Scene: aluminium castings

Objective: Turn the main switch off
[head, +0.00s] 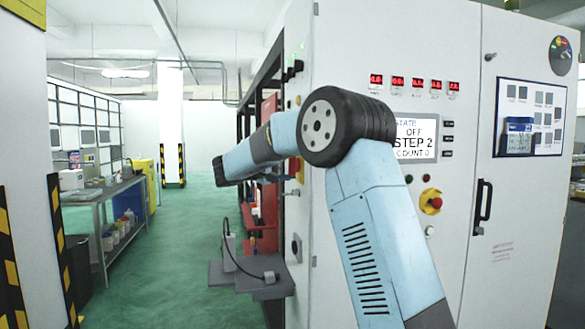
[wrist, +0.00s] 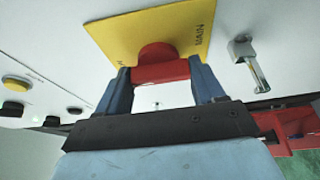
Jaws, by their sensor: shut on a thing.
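The main switch is a red rotary handle (wrist: 160,72) on a yellow plate (wrist: 118,38) lettered "MAIN" in the wrist view. The plate is on a white cabinet face. My gripper (wrist: 159,69) has its two blue fingers on either side of the red handle bar, shut on it. The bar lies across the picture between the fingertips, tilted slightly. In the head view my arm bends to the left side of the cabinet. I cannot make out the gripper or the switch plate there.
The white cabinet (head: 505,215) has a screen (head: 416,140) reading "STATE OFF", "STEP 2", "COUNT 0". A red emergency button (head: 431,202) is on its front. In the wrist view a metal latch handle (wrist: 250,62) sits right of the plate. A workbench (head: 105,205) stands left beyond open green floor.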

